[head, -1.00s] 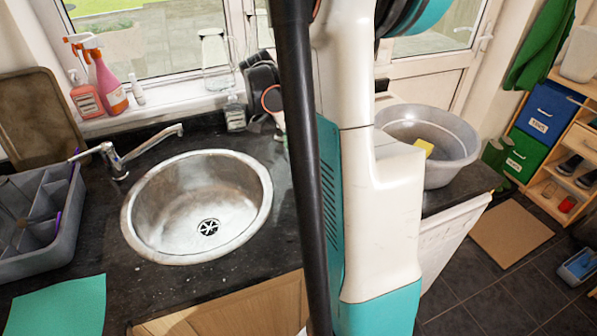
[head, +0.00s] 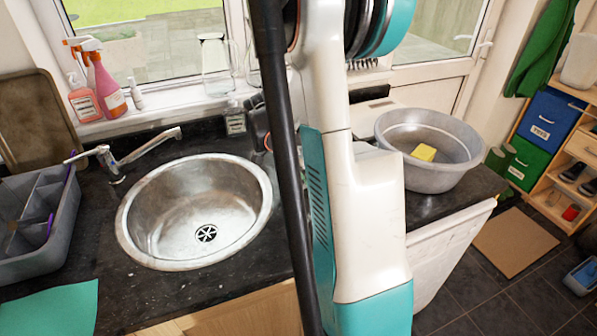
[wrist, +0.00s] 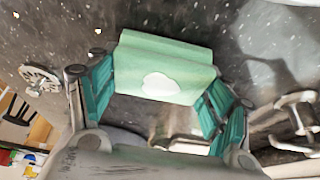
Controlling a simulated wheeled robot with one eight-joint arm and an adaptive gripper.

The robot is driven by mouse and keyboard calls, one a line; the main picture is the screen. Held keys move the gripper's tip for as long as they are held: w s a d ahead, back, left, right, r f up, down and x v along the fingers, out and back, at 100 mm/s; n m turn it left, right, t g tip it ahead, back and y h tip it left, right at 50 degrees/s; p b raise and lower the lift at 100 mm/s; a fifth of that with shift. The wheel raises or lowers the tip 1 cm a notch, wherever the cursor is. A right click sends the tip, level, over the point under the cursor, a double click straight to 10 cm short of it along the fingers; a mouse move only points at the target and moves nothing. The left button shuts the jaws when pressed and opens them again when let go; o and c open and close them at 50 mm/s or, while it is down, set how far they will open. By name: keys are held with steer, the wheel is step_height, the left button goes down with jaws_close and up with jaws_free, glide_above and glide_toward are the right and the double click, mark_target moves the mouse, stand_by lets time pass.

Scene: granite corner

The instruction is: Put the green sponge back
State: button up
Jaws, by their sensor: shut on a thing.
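The green sponge (wrist: 165,70) shows in the wrist view as a pale green block with a white patch on its face. My gripper (wrist: 160,92), with teal finger pads, is shut on it, one finger at each side. The speckled dark surface shows behind the sponge; I cannot tell how far away it is. In the head view my own arm stands across the middle, and neither my gripper nor the held sponge can be seen there.
A round metal sink (head: 197,212) with a tap (head: 120,160) lies left of my arm. A grey caddy (head: 38,225) and a green cloth (head: 50,308) are at far left. A grey basin (head: 455,178) holding a yellow sponge (head: 424,153) stands right. Spray bottles (head: 105,80) line the sill.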

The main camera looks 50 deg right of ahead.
steer(key=shift+f, duration=0.15)
steer(key=o, duration=1)
steer(key=shift+o, duration=0.2)
steer(key=p+v, duration=0.4)
steer(key=v, duration=0.8)
